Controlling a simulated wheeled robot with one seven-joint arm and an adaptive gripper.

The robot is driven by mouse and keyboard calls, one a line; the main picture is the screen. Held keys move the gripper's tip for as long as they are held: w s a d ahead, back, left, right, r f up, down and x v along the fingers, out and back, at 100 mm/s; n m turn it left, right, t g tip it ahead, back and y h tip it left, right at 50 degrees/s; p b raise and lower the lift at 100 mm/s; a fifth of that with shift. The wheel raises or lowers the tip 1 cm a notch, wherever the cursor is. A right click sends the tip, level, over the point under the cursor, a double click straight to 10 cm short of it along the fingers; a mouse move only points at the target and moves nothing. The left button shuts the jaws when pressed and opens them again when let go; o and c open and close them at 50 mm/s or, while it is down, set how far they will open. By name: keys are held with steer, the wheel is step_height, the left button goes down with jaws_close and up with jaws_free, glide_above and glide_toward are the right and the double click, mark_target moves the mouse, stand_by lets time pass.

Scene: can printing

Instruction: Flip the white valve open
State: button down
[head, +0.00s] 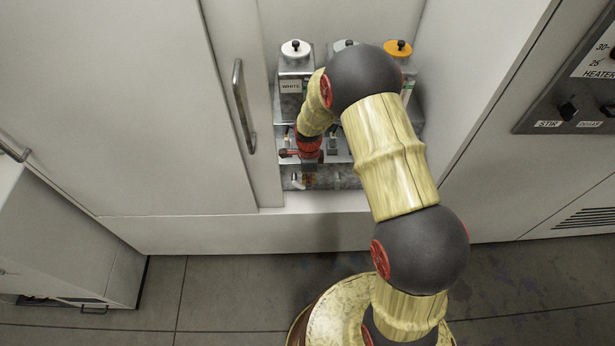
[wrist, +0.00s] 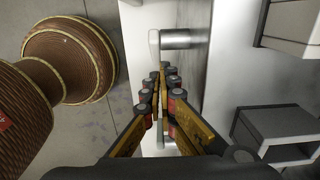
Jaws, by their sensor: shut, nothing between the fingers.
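The white valve has a pale handle (wrist: 153,42) on a metal pipe stub (wrist: 182,38), just beyond my fingertips in the wrist view. In the head view its handle (head: 297,181) shows low in the recess, below the tank labelled WHITE (head: 292,86). My gripper (wrist: 163,72) is shut and empty, its fingertips together close beside the handle. Whether they touch it I cannot tell. In the head view my gripper (head: 309,178) is just right of the handle, small and partly hidden by my wrist.
Another metal fitting (wrist: 170,132) shows partly behind my fingers. A tank with an orange lid (head: 398,48) stands at the right of the recess, and another is mostly hidden by my arm. Cabinet walls enclose both sides. A pale ledge (head: 325,201) runs below.

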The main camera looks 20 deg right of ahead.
steer(key=shift+f+p, duration=0.35)
steer(key=shift+f, duration=0.6)
steer(key=shift+a+f, duration=0.1)
steer(key=shift+f, duration=0.1)
steer(key=shift+r, duration=0.1)
step_height(320, 180, up, 12)
stand_by(0.6)
stand_by(0.5)
